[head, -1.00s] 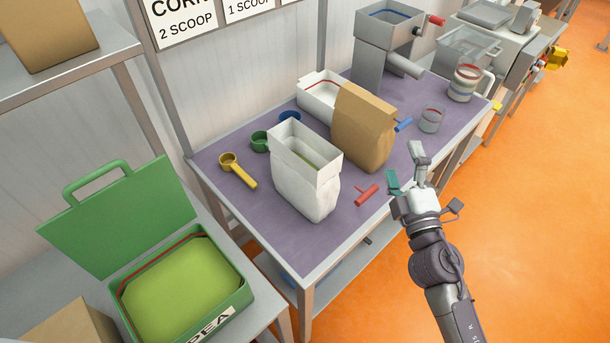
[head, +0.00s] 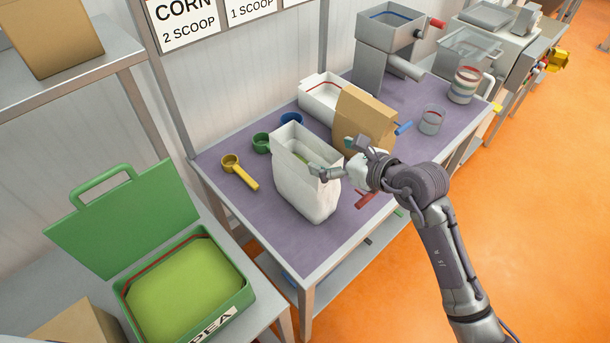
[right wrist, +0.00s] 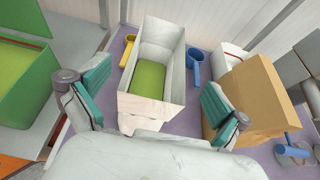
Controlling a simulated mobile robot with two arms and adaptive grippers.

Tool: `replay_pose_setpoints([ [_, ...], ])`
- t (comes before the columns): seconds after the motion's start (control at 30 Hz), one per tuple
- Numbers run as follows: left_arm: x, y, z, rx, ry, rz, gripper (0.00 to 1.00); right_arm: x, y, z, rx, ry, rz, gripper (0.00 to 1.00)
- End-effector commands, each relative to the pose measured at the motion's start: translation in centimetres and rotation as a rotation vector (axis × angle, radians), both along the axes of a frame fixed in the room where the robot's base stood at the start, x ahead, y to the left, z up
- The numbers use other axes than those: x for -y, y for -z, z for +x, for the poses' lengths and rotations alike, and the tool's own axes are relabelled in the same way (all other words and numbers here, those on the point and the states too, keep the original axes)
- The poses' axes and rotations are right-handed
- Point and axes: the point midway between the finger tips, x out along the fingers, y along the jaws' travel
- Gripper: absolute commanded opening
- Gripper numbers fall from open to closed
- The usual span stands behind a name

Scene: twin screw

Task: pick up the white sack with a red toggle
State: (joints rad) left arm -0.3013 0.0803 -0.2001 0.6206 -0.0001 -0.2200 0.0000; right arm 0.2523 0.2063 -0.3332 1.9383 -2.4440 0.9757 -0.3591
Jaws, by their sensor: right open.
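The white sack (head: 305,190) stands upright and open-topped on the purple table, with green contents visible inside in the right wrist view (right wrist: 150,78). My right gripper (head: 337,158) is open at the right upper side of the white sack. In the right wrist view the sack's open top lies ahead, between and beyond the two teal-padded fingers (right wrist: 148,100). I cannot tell whether a finger touches the sack. My left gripper is not in view.
A brown sack (head: 362,122) stands just behind my right gripper, with a blue toggle (head: 404,128) beside it. Yellow (head: 240,172), green (head: 261,142) and blue (head: 292,119) scoops lie left of and behind the white sack. A green pea bin (head: 185,290) stands at lower left.

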Motion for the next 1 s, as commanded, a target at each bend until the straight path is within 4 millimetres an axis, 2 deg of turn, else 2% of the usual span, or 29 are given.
replay_pose_setpoints([
  [0.1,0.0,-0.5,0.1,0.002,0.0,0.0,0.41,-1.1,0.5,1.2,-0.001,0.001,0.003,1.0],
  [0.37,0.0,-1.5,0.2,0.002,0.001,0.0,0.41,-2.6,1.1,2.5,-0.001,0.001,0.004,1.0],
  [0.5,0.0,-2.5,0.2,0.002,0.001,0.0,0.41,-4.0,1.9,3.8,-0.003,0.0,0.005,1.0],
  [0.6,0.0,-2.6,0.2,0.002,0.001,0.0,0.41,-4.7,2.5,4.6,-0.001,0.0,0.004,1.0],
  [0.9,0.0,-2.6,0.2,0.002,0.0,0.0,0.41,-5.1,2.9,5.0,0.001,0.001,0.003,1.0],
  [0.93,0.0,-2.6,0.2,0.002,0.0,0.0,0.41,-5.1,2.9,5.0,0.001,0.001,0.003,0.98],
  [1.0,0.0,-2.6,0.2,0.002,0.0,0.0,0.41,-5.1,2.9,5.0,0.001,0.001,0.003,0.87],
])
